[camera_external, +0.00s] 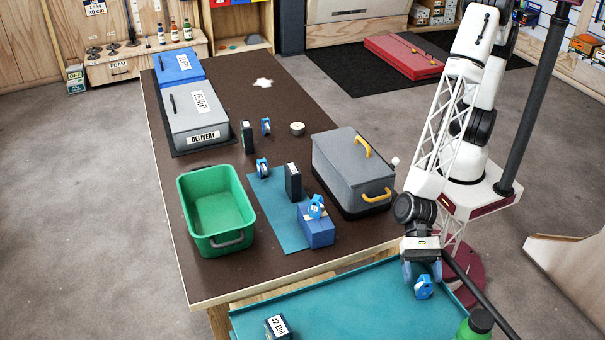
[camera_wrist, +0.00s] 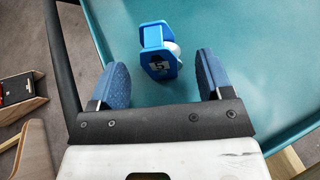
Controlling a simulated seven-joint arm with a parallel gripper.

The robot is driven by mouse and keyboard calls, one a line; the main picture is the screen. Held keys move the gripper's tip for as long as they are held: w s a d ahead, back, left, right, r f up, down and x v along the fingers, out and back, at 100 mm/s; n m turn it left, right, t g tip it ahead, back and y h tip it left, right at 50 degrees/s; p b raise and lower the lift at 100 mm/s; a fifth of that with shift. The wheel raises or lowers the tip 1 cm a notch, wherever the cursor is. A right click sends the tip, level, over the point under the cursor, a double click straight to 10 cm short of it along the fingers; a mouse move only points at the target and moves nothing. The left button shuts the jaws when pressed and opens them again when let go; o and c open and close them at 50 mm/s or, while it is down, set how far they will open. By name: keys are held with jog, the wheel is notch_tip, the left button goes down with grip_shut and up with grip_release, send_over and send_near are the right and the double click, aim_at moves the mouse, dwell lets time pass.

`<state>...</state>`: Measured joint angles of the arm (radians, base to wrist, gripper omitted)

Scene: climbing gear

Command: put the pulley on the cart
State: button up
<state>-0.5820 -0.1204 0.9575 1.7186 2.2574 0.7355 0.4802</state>
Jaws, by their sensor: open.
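A blue pulley with a pale wheel (camera_external: 424,287) rests on the teal top of the cart (camera_external: 350,305), near its right edge. It also shows in the wrist view (camera_wrist: 157,58), upright on the teal surface. My gripper (camera_external: 421,273) is right above and beside this pulley. In the wrist view its blue fingers are spread wide, one on each side of the pulley, with clear gaps and nothing held. Other similar blue pulleys are on the brown table: one (camera_external: 316,207) on a blue box (camera_external: 317,231), two (camera_external: 262,168) standing farther back.
A labelled dark box (camera_external: 277,327) sits on the cart's front left, and a green bottle (camera_external: 475,325) stands at its right. The cart's middle is clear. The table holds a green bin (camera_external: 202,178), a grey lidded case (camera_external: 345,164) and upright black boxes (camera_external: 293,182).

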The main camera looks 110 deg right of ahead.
jog(key=shift+v, duration=4.4)
jog(key=shift+f, duration=0.15)
jog(key=shift+d+r, duration=0.1)
jog(key=shift+r, duration=0.15)
jog(key=s+d+r+n+g+h, duration=0.1)
jog(key=s+d+r+n+g, duration=0.1)
jog(key=s+d+r+n, duration=0.45)
jog(key=s+d+r+n+g+h, duration=0.1)
jog(key=s+d+r+n, duration=0.2)
jog(key=d+r+n, duration=0.45)
jog(key=s+d+r+n+h, duration=0.2)
jog(key=s+d, duration=0.3)
jog(key=d, duration=0.4)
jog(key=s+d+r+n+h, duration=0.3)
jog(key=s+d+h, duration=0.2)
jog(key=d, duration=0.5)
jog(key=s+d+r+n+h, duration=0.2)
jog(key=s+d, duration=0.4)
jog(key=d, duration=0.3)
jog(key=shift+s+d+r+n+t+h, duration=0.2)
jog(key=shift+s+n+t+h, duration=0.15)
jog(key=shift+n+h, duration=0.35)
